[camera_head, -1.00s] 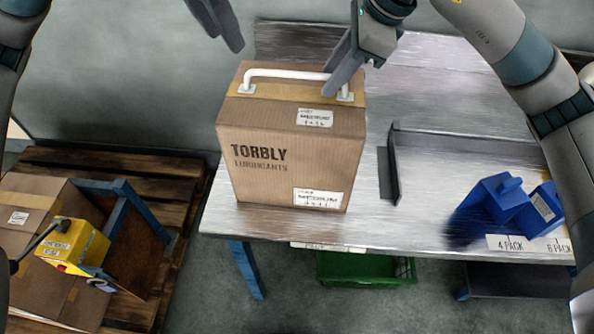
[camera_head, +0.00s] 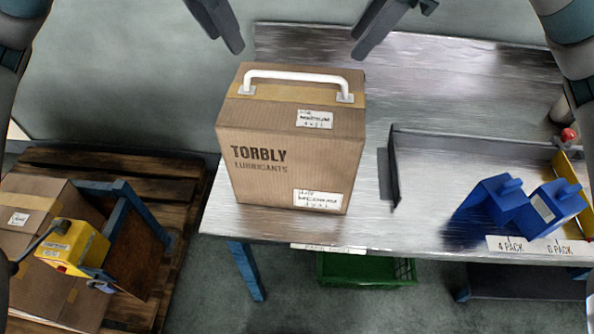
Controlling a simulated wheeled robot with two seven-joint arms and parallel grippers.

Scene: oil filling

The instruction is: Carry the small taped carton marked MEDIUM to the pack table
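The brown taped carton (camera_head: 290,140) printed TORBLY LUBRICANTS stands upright at the left end of the metal pack table (camera_head: 420,225). Neither touches the carton.
Two blue jugs (camera_head: 500,205) stand at the table's right, near 4 PACK and 6 PACK labels. A dark metal divider (camera_head: 393,170) is right of the carton. A wooden pallet (camera_head: 110,160) at left holds another carton (camera_head: 30,210) and a yellow box (camera_head: 72,246). A green crate (camera_head: 365,270) is below.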

